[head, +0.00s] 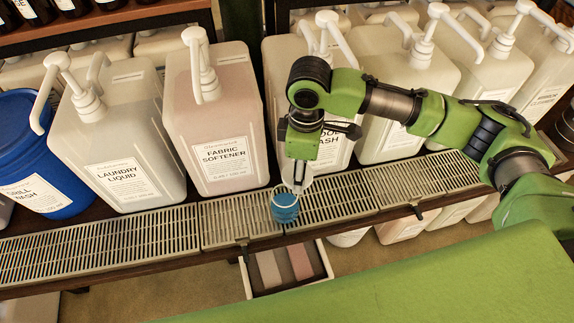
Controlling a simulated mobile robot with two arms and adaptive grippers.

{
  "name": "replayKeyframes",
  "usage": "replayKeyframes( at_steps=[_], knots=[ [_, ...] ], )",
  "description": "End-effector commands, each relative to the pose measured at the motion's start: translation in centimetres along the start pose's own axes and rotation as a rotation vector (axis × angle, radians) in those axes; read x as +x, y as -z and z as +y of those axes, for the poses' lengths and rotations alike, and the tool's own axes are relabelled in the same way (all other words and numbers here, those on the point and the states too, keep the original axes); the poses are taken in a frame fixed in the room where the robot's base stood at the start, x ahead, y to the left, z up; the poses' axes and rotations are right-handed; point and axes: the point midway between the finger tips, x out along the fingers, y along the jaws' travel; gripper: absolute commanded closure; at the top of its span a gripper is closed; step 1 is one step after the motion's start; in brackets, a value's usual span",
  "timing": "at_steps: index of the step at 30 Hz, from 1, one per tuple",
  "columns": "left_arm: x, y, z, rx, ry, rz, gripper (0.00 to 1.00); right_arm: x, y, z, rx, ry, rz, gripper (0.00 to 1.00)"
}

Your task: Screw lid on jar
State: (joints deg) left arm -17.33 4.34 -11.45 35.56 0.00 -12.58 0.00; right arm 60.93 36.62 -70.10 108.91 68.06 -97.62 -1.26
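A small blue, round, ribbed jar or jar part (285,208) stands on the slatted grating at the front of the shelf. A pale rim shows around its top edge. My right gripper (298,187) points down with its fingertips right at the top of this blue piece. I cannot tell whether the fingers are shut on it or only beside it. A separate lid cannot be made out; the gripper covers part of the top. My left gripper is not in view.
Large white pump containers, including Laundry Liquid (116,150) and Fabric Softener (215,125), stand close behind the grating (130,240). A blue bucket (35,155) is at the left. An open drawer (285,268) with several blocks lies below the grating.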

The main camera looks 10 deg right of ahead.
Motion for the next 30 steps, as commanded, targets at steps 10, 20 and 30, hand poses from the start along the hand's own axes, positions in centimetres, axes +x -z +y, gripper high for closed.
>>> replayKeyframes(
  at_steps=[10, 20, 30],
  knots=[
    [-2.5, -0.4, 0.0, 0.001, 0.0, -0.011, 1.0, 2.1, 2.7, 0.1, -0.466, 0.014, -0.012, 0.57],
    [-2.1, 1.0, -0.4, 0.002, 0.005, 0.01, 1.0, 3.1, 3.0, 0.2, -0.549, 0.014, -0.015, 0.57],
    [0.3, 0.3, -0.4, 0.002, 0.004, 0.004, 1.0, 5.0, 3.0, 0.1, -0.547, 0.014, -0.015, 0.57]
  ],
)
